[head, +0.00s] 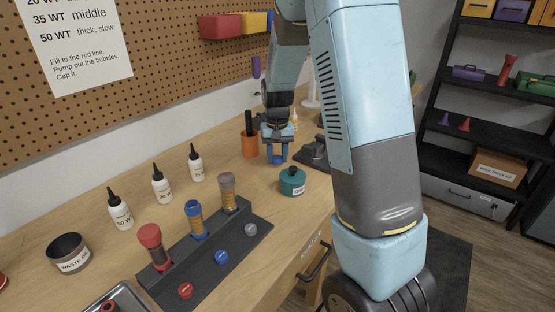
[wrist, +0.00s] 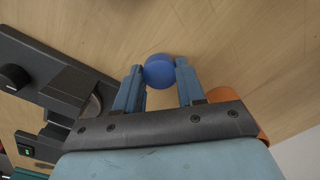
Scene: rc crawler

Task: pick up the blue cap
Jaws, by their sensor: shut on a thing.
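The blue cap (wrist: 159,71) is a small round blue piece between the two fingertips of my gripper (wrist: 160,84) in the wrist view. My gripper (head: 277,150) is shut on it, one finger touching each side. In the head view the cap (head: 277,160) shows under the fingertips, low over the wooden bench beyond the green tin. I cannot tell whether it still touches the bench.
A dark rack (head: 205,250) at the front holds red, blue and grey-topped shocks and coloured discs. A green tin (head: 292,182), an orange cup (head: 249,143), several white bottles (head: 162,184) and a dark device (head: 315,153) stand near.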

